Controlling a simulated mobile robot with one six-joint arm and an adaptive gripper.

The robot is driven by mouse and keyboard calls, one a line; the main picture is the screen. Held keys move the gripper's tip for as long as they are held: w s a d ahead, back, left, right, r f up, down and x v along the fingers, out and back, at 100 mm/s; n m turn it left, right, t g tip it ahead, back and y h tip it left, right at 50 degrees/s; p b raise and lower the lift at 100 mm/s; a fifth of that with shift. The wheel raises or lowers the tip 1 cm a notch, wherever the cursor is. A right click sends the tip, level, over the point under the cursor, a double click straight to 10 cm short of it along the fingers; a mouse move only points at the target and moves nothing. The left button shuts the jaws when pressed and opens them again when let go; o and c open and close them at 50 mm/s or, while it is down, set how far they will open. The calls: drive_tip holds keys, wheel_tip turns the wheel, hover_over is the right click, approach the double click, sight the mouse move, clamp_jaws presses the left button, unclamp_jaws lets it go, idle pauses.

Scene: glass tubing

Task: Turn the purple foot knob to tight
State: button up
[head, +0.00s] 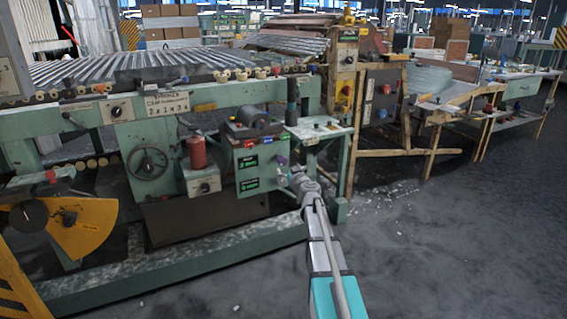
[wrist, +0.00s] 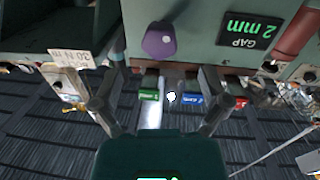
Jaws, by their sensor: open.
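The purple knob (wrist: 158,40) shows in the wrist view at the top centre, on the grey-green face of a machine box. It has a rounded head with a flat lighter side. In the head view a small purple spot, the knob (head: 282,160), shows at the right side of the green box, close to my gripper (head: 291,176). In the wrist view my gripper (wrist: 160,80) has its two fingers spread, with nothing between them. The knob lies beyond the fingertips, roughly in line with the gap, and appears apart from them.
A "GAP 2 mm" display (wrist: 250,30) sits beside the knob, upside down in the wrist view. Green (wrist: 149,95) and blue (wrist: 193,99) tags show below. A red cylinder (head: 197,152) stands left of the green box (head: 250,172). Open floor (head: 430,240) lies to the right.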

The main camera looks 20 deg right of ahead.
sight(283, 162)
drive_tip(key=shift+w+d, duration=0.15)
drive_tip(key=shift+w, duration=3.05)
drive_tip(key=c, duration=1.1)
drive_tip(key=shift+d, duration=0.25)
drive_tip(key=shift+c, duration=0.2)
drive_tip(key=shift+a, duration=0.15)
